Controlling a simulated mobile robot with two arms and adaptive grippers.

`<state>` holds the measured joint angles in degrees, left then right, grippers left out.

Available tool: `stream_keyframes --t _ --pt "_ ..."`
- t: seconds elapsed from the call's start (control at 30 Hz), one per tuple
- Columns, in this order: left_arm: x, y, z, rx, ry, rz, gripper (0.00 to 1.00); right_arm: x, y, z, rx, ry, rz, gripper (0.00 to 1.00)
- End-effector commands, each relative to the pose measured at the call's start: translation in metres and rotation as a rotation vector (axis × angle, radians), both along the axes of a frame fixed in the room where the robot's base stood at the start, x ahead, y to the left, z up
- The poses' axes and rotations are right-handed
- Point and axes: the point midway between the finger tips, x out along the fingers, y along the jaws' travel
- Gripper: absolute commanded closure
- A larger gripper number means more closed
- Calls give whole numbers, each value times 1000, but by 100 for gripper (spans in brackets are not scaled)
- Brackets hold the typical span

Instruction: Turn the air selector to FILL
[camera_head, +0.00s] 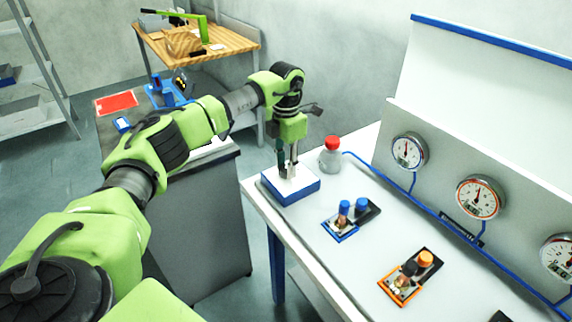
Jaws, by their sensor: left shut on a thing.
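A box with a white top and blue sides (291,190), which looks like the air selector, sits at the near left corner of the white bench. My left gripper (288,169) points down over the middle of its top and is shut on the selector's knob. The fingers hide most of the knob, and I cannot read any marks or tell which setting it points to. My right gripper is out of view.
Blue-capped (345,207) and orange-capped (425,259) fittings lie to the right. Gauges (408,151) line the back panel, with a blue hose (440,214) below. Bare bench lies between them.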

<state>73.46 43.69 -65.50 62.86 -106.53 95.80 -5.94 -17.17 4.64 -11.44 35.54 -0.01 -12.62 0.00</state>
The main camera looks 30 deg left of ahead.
Motion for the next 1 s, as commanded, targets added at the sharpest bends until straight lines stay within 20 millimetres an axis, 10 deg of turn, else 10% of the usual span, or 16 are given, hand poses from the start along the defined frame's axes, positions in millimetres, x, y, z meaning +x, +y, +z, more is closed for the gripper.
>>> stream_keyframes --t 0.3,0.33,0.4,0.77,1.0 --pt "0 0 0 1 -1 4 93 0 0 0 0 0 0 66" --pt "0 0 0 1 -1 4 69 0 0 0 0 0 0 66" --pt "0 0 0 0 -2 4 55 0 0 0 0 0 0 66" --pt "0 0 2 0 -1 2 55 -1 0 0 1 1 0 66" --pt "2 0 37 0 -6 2 55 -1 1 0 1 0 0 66"
